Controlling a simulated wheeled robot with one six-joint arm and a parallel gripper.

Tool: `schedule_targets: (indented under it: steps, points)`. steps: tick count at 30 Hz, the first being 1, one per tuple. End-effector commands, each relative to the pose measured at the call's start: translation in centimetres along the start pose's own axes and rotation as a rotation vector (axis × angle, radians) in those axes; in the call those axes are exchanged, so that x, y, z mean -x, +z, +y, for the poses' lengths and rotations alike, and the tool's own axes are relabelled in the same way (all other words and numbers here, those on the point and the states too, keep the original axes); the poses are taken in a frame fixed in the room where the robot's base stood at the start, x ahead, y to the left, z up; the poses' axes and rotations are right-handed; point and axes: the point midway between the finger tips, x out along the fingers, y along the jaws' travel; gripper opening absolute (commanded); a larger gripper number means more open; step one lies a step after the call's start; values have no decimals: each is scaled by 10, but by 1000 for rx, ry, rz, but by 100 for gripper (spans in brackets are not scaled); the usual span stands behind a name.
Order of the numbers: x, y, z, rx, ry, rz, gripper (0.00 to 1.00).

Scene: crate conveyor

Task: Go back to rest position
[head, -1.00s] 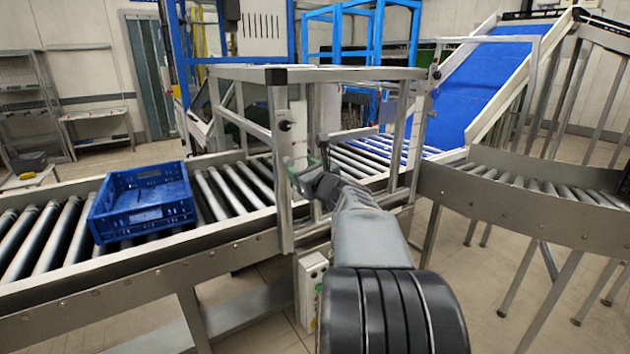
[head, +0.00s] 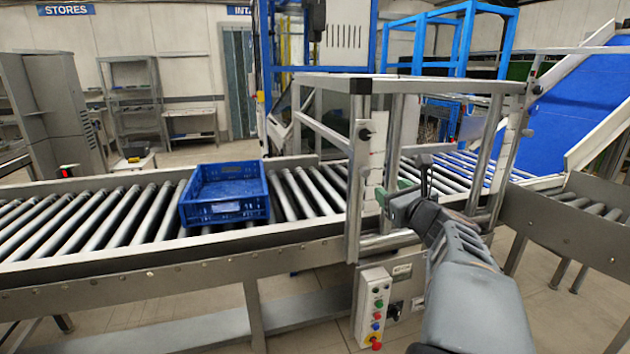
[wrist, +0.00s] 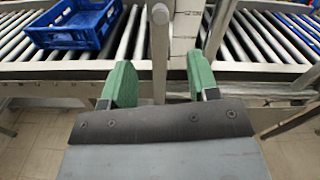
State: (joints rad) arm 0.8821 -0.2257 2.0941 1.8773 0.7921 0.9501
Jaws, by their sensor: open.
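My gripper (head: 390,198) is in front of the metal frame over the conveyor in the head view, with my arm reaching up from the lower right. In the wrist view my gripper (wrist: 159,80) shows two green fingers, set wide apart and with nothing between them. A frame post stands beyond the gap between the fingers. A blue crate (head: 224,212) sits upright on the rollers left of the frame, apart from my gripper. The crate (wrist: 75,39) also shows at the upper left of the wrist view. It looks empty.
The roller conveyor (head: 110,268) runs across the view through the metal frame (head: 352,190). A control box (head: 373,312) with buttons hangs below it. A blue inclined belt (head: 575,105) rises at the right. Grey cabinets and shelves stand at the back left. Floor shows below the conveyor.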

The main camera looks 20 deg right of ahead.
Motion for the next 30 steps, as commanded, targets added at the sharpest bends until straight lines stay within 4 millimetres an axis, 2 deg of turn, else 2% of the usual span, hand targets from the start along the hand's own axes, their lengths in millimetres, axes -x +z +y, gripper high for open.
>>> schedule_targets:
  steps: [5, 7, 8, 11, 13, 15, 17, 21, 24, 26, 30]
  points:
    - [0, 0, 0, 18, 0, 0, 55]
    - [0, -1, 1, 79, 8, 5, 55]
    - [0, -5, 4, 135, 25, 21, 55]
    - [4, -33, 21, 368, 126, 118, 55]
    - [12, -56, 40, 570, 242, 194, 55]
    - [22, -74, 69, 793, 410, 249, 55]
    - [33, -87, 96, 988, 574, 274, 55]
    - [69, -109, 152, 1438, 989, 248, 55]
    - [98, -116, 181, 1746, 1281, 165, 55]
    - [114, -117, 192, 1920, 1442, 96, 55]
    - [143, -106, 213, 2260, 1719, -88, 55]
